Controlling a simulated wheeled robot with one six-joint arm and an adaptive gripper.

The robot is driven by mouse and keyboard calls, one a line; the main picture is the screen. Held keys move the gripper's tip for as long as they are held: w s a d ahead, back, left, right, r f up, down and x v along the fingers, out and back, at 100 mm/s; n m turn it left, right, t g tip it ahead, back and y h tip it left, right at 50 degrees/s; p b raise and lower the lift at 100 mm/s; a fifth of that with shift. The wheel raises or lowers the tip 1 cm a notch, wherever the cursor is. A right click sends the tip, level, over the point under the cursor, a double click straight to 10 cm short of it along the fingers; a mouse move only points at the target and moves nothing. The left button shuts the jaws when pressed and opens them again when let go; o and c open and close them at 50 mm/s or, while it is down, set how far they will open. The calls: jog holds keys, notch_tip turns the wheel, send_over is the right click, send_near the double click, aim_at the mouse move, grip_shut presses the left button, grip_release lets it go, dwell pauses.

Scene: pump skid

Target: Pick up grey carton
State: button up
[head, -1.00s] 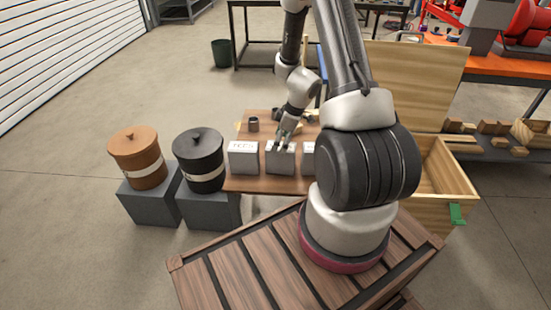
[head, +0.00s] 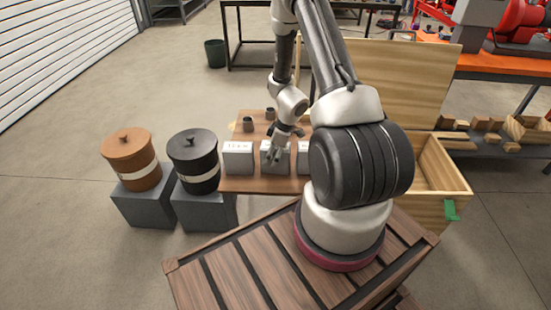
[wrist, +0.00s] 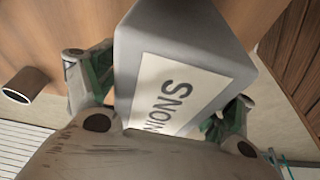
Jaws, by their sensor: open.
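Grey cartons stand in a row on a brown wooden table: one at the left (head: 238,160), a middle one (head: 266,164), and one at the right (head: 303,158) partly hidden by my arm. My gripper (head: 275,153) is at the top of the middle carton. In the wrist view, a grey carton (wrist: 185,35) with a white label, its letters partly cut off and reading "NIONS", lies between the open fingers of my gripper (wrist: 158,85). One green-padded finger is on each side of it. I cannot tell whether the fingers touch it.
Small dark cups (head: 248,124) stand behind the cartons on the table (head: 255,185). Orange (head: 133,165) and black (head: 198,170) lidded pots stand on grey blocks at the left. An open wooden chest (head: 447,185) is at the right. A slatted wooden surface (head: 250,265) is in front.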

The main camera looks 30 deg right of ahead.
jog(key=shift+f, duration=0.2)
dwell(0.3)
jog(key=c, duration=1.2)
jog(key=shift+r, duration=0.1)
jog(key=shift+c, duration=0.2)
